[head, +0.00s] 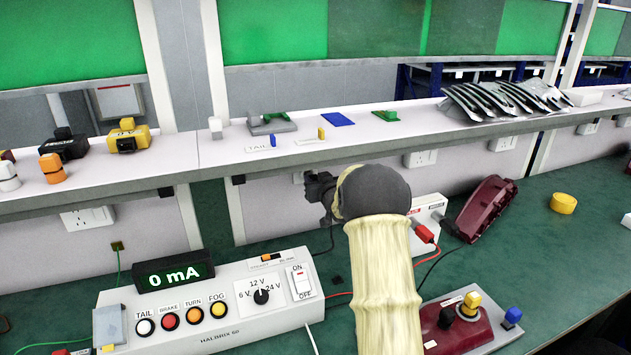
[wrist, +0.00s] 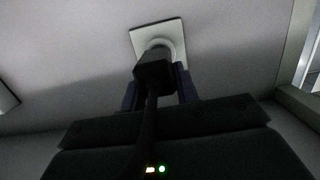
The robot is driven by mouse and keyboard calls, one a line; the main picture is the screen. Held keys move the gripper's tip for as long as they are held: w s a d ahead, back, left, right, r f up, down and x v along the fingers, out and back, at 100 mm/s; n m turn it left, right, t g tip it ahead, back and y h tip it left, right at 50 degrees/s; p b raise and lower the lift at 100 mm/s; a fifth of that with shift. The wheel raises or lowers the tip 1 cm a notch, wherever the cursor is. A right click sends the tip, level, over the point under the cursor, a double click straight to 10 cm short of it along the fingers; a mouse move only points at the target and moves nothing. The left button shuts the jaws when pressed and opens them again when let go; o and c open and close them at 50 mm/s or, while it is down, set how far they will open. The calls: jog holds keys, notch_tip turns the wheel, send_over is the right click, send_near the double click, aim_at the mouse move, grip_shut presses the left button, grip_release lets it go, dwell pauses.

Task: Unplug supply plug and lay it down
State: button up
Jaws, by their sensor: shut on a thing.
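The black supply plug (wrist: 152,72) is between the two fingers of my gripper (wrist: 160,82) in the wrist view, its dark cord running down toward the camera. Directly behind it is the round recess of a white wall socket (wrist: 172,30). The plug overlaps the socket, and I cannot tell whether its pins are fully in. In the head view my gripper (head: 320,188) is at the wall just under the shelf, beside the socket plate (head: 298,177). My cream-sleeved arm hides most of that area, and the plug cannot be made out there.
The white test unit (head: 220,312) with a 0 mA display (head: 174,275) stands front left on the green bench (head: 580,235). A maroon lamp housing (head: 487,208) and a yellow roll (head: 563,203) lie to the right. The shelf (head: 190,150) runs above my gripper.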

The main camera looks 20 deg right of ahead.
jog(key=shift+s, duration=0.15)
jog(key=shift+s+b, duration=0.45)
jog(key=shift+s, duration=0.55)
